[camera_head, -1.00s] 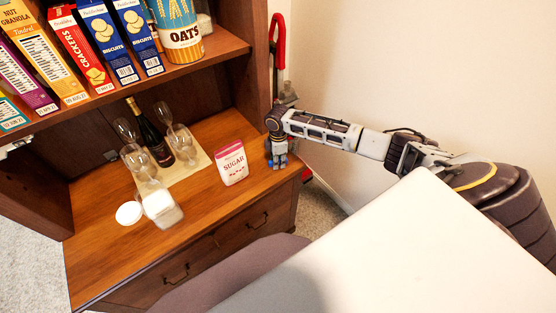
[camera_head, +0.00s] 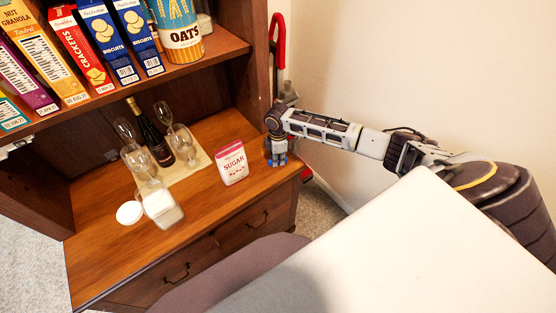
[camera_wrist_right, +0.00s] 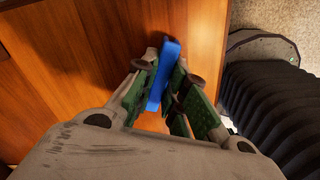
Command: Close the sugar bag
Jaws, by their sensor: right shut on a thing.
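The sugar bag (camera_head: 232,164) is white with a pink-red top and stands upright on the wooden counter in the head view. I cannot tell from here whether its top is open or folded. My right gripper (camera_head: 278,158) points down just to the right of the bag, apart from it, near the counter's right end. In the right wrist view, its fingers (camera_wrist_right: 165,92) are shut on a narrow blue clip-like piece (camera_wrist_right: 164,72), held over the wood. The bag is not visible in the wrist view. My left gripper is not in view.
A tray (camera_head: 196,180) left of the bag carries a dark bottle (camera_head: 153,138) and several glasses. A glass jar with white contents (camera_head: 162,209) and a white lid (camera_head: 129,212) are near the counter's front. A shelf (camera_head: 221,46) with boxes hangs above.

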